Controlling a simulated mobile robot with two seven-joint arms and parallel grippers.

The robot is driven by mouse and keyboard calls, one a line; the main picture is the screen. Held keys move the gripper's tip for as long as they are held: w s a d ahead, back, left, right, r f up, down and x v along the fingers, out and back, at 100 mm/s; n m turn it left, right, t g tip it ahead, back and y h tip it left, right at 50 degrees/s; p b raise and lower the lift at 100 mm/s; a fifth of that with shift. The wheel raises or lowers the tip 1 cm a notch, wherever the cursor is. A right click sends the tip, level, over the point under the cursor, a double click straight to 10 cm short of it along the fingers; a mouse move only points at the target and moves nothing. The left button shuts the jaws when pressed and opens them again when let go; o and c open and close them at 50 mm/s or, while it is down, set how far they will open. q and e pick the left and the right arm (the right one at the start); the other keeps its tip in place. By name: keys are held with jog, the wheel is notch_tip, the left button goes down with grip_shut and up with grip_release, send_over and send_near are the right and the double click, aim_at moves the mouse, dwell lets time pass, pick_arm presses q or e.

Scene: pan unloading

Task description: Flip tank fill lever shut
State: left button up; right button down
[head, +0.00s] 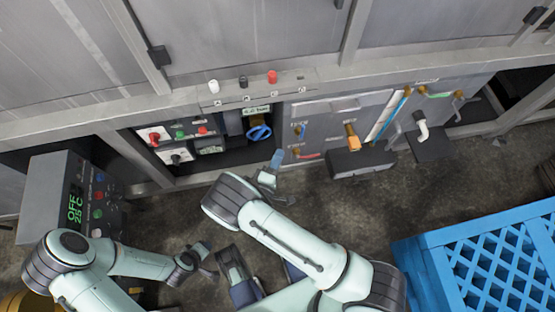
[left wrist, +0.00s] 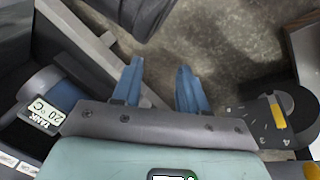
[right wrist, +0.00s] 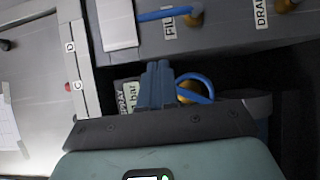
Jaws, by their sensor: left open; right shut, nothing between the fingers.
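The tank fill lever (right wrist: 168,14) is a blue handle on a brass pivot beside a FILL label, at the top of the right wrist view. In the head view the small blue lever (head: 300,129) stands at the left edge of a grey panel, apart from my gripper. My right gripper (head: 276,160) is shut and empty, in front of the opening just left of and below that lever. Its blue fingers (right wrist: 157,83) show close together in the right wrist view. My left gripper (left wrist: 155,88) is open and empty over the floor, far from the panel.
A blue handwheel (head: 259,132) sits in the dark opening beside my right gripper. A red-handled drain lever (head: 309,156) is below the fill lever. A grey control box (head: 60,190) stands left. A blue crate (head: 480,262) is at right.

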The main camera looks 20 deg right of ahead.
aim_at(302, 133)
pick_arm(q)
jog(key=shift+g, duration=0.6)
jog(key=s+f, duration=0.1)
jog(key=s+f+b, duration=0.1)
jog(key=s+f, duration=0.1)
jog(key=shift+s+a+f+b, duration=0.15)
jog(key=shift+s+a+b, duration=0.1)
jog(key=shift+s+b, duration=0.05)
pick_arm(e)
jog(key=w+d, duration=0.4)
jog(key=d, duration=0.4)
jog(key=shift+d, duration=0.2)
jog(key=shift+w, duration=0.15)
pick_arm(q)
jog(key=shift+s+d+r, duration=0.15)
jog(key=shift+s+r, duration=0.1)
jog(key=shift+s, duration=0.2)
pick_arm(e)
jog(key=shift+d+r+m, duration=0.15)
jog(key=shift+d+m, duration=0.1)
jog(key=shift+m, duration=0.15)
